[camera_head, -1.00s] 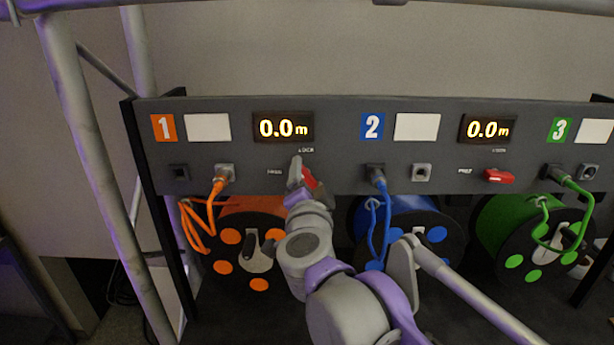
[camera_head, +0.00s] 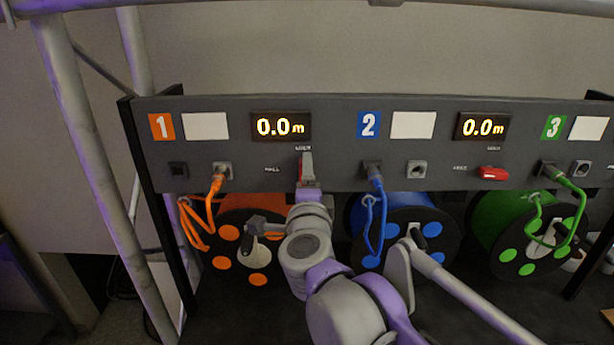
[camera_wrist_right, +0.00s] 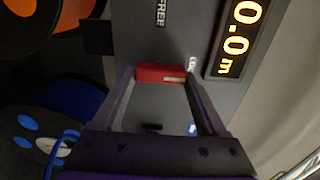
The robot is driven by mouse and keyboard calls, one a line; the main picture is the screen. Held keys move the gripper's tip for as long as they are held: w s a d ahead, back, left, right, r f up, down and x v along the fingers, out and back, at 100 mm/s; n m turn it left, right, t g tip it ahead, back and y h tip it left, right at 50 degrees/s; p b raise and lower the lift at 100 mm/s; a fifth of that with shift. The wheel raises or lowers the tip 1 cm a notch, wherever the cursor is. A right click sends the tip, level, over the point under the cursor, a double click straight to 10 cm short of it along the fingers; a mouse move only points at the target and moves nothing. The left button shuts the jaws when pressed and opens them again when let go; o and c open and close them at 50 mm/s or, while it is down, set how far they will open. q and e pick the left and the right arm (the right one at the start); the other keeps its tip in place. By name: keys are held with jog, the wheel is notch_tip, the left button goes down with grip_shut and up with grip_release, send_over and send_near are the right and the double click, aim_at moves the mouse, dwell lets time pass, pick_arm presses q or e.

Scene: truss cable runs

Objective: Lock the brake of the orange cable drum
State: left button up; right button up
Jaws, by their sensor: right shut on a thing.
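The orange cable drum (camera_head: 227,234) sits under the panel section marked 1, with an orange cable running up to a socket. Its red brake lever (camera_head: 301,170) is on the panel below the 0.0 m display, right of the FREE label and below the LOCK label. My right gripper (camera_head: 306,165) is at the lever and partly hides it. In the right wrist view the red lever (camera_wrist_right: 160,73) lies between the two fingers, its end pointing toward the LOCK label. The gripper is shut on it. My left gripper is not in view.
The blue drum (camera_head: 398,212) and green drum (camera_head: 490,220) stand to the right, each with its cable plugged in. The second red lever (camera_head: 493,173) lies sideways on the panel. A truss post (camera_head: 85,150) stands at the left.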

dwell(0.4)
jog(key=o, duration=1.3)
jog(key=s+b, duration=0.1)
jog(key=s, duration=1)
jog(key=shift+w, duration=0.15)
